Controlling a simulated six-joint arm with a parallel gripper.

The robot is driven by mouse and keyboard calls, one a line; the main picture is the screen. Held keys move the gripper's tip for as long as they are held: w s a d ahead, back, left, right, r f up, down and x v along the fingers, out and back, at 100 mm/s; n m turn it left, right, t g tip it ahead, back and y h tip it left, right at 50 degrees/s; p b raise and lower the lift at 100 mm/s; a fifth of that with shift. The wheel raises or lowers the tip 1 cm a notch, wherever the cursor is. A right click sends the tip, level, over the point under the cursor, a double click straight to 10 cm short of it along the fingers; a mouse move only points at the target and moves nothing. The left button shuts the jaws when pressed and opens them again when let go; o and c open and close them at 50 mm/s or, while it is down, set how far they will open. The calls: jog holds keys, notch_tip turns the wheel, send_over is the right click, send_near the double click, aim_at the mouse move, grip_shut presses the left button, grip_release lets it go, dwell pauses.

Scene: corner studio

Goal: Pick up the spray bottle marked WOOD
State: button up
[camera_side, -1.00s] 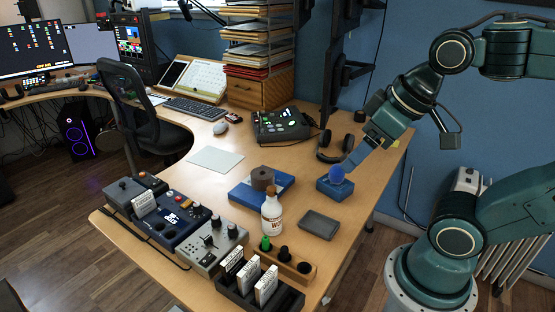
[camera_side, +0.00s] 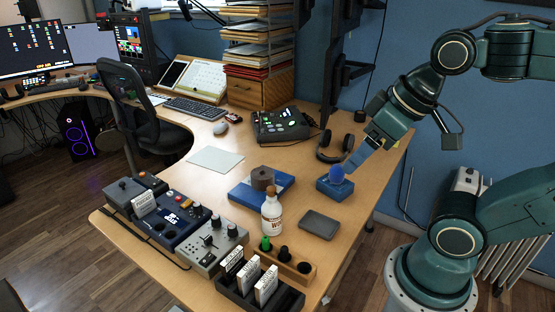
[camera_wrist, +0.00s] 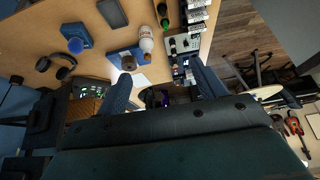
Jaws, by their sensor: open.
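The white bottle (camera_side: 271,213) stands upright on the wooden desk, with a pale narrow neck and reddish lettering too small to read surely. It also shows in the wrist view (camera_wrist: 146,42), at the upper middle. My gripper (camera_side: 353,165) is above the far right part of the desk, to the right of and behind the bottle and clear of it. Its blue fingers stand apart and empty in the wrist view (camera_wrist: 162,85). In the side view one finger hides the other.
A blue block with a blue ball (camera_side: 336,173) is just below my gripper. A blue slab (camera_side: 243,196) bears a brown roll (camera_side: 262,178) behind the bottle. A dark tray (camera_side: 319,225) lies to its right. A wooden rack (camera_side: 301,275) with small dark bottles stands close in front.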

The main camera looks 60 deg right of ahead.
jog(key=c, duration=0.4)
jog(key=shift+w, duration=0.15)
jog(key=n+g+y, duration=0.4)
jog(key=n, duration=0.9)
send_over(272, 187)
jog(key=s+d, duration=0.2)
jog(key=d, duration=0.2)
notch_tip(272, 187, down, 14)
jog(key=shift+w+a+r, duration=0.1)
jog(key=shift+r, duration=0.05)
jog(key=shift+x, duration=4.3)
